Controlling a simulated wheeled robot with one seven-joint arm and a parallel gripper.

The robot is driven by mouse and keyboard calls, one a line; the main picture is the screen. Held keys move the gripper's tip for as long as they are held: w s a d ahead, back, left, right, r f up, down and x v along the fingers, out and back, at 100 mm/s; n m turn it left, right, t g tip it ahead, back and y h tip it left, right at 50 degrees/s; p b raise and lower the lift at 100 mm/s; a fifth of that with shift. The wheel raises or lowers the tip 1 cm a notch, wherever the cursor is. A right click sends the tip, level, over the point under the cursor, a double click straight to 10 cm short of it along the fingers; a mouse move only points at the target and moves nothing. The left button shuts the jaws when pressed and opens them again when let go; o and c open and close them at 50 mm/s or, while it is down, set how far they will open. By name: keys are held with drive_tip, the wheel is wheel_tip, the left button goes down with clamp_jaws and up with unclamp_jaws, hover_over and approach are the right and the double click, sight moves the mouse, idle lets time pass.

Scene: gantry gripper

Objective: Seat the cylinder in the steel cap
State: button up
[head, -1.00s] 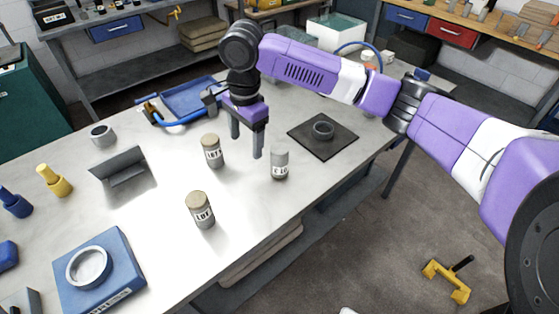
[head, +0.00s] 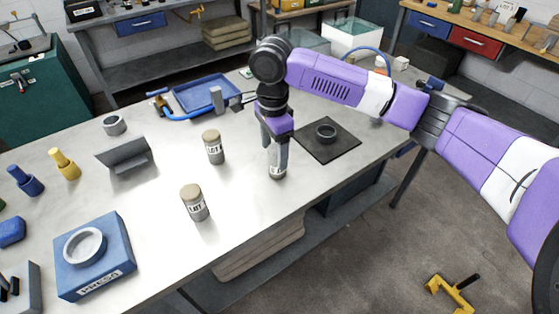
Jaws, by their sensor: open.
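A grey cylinder (head: 277,172) with a label stands upright near the table's front edge. My gripper (head: 275,158) is open and points down over it, with its fingers at the cylinder's sides. They hide most of its upper part, and I cannot tell whether they touch it. Two more labelled cylinders with tan tops stand to the left, one farther back (head: 213,147) and one nearer (head: 195,203). A pale metallic ring-shaped cap (head: 70,246) sits on a blue block marked PRESS (head: 118,262).
A grey angled bracket (head: 127,160) and a grey ring (head: 114,125) lie at the left. Yellow (head: 64,164) and blue (head: 25,181) pieces stand at the far left. A blue tray (head: 207,96) lies behind. The table is clear between the cylinders and the blue block.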

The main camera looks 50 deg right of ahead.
drive_tip(key=f, duration=0.2)
drive_tip(key=d+f+p, duration=0.1)
drive_tip(key=f, duration=0.1)
drive_tip(key=shift+d+f, duration=0.1)
drive_tip(key=shift+d, duration=0.05)
drive_tip(key=shift+f, duration=0.6)
clamp_jaws()
